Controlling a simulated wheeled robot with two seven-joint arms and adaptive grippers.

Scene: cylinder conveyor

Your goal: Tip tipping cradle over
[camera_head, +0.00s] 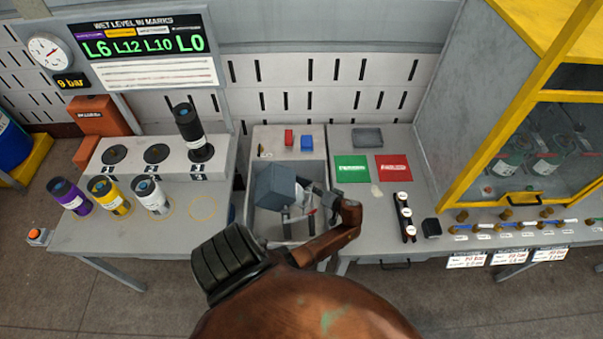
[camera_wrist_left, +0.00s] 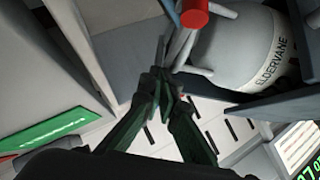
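The tipping cradle (camera_head: 275,187) is a grey box-like holder, tilted, over a recessed bay in the middle of the bench. My left gripper (camera_head: 318,200) is at the cradle's right side, partly hidden by its own arm. In the left wrist view, its dark green fingers (camera_wrist_left: 165,88) come together beside a pale rod with a red end (camera_wrist_left: 194,13). I cannot tell whether they grip the rod. A pale cylinder lettered ELDERVANE (camera_wrist_left: 245,45) lies against grey cradle walls in that view. My right gripper is not in view.
Purple (camera_head: 68,196), yellow (camera_head: 108,195) and white (camera_head: 150,196) cylinders stand at left; a black one (camera_head: 188,128) is on the raised stand. Green (camera_head: 352,168) and red (camera_head: 393,168) pads lie right of the bay. A yellow-framed cabinet (camera_head: 520,130) bounds the right.

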